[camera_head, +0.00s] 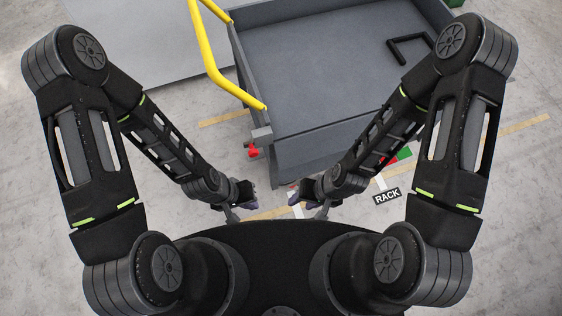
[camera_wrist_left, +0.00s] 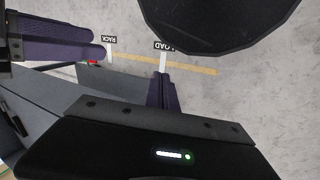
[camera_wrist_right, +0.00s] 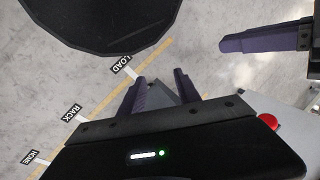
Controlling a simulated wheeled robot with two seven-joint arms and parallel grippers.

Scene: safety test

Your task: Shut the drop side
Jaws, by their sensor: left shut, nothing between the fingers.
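A grey cart (camera_head: 330,65) stands in front of me in the head view, its flat deck edged by low walls. On its near side a grey panel (camera_head: 312,160) shows below the deck edge and seems to hang down; my right arm covers part of it. A red latch knob (camera_head: 252,150) sits at the cart's near left corner; a red knob (camera_wrist_right: 268,121) also shows in the right wrist view. My left gripper (camera_wrist_left: 160,90) is shut and empty, low before the panel. My right gripper (camera_wrist_right: 160,85) is open and empty, facing it from the right.
A yellow handle (camera_head: 215,62) rises along the cart's left end. A black angled bar (camera_head: 408,50) lies on the deck. The floor has yellow lines and a RACK sign (camera_head: 387,196). A light grey board (camera_head: 150,40) is at the upper left. My grippers are close together.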

